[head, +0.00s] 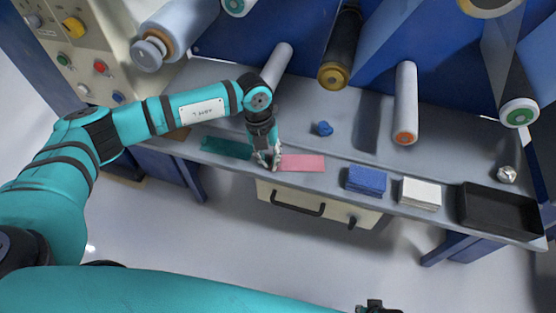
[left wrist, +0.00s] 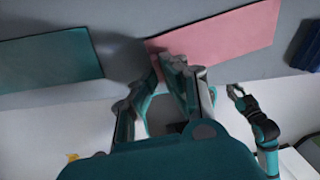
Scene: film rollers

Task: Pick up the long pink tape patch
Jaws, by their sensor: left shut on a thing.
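The long pink tape patch (head: 302,163) lies along the front part of the grey bench shelf. It also shows in the left wrist view (left wrist: 222,40). My left gripper (head: 268,163) is at the patch's left end, with its fingers (left wrist: 172,62) shut on the near edge there. The patch still lies close to the shelf, and the fingers hide the held bit. My right gripper (head: 375,307) is at the bottom edge of the head view, far from the patch. It also shows in the left wrist view (left wrist: 238,92), with its fingers apart and empty.
A teal patch (head: 226,147) lies to the left. Blue pads (head: 367,180), white pads (head: 420,192) and a black tray (head: 500,211) stand to the right. A small blue object (head: 322,129) lies behind. Rollers (head: 405,100) overhang the shelf; a drawer (head: 318,207) is below.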

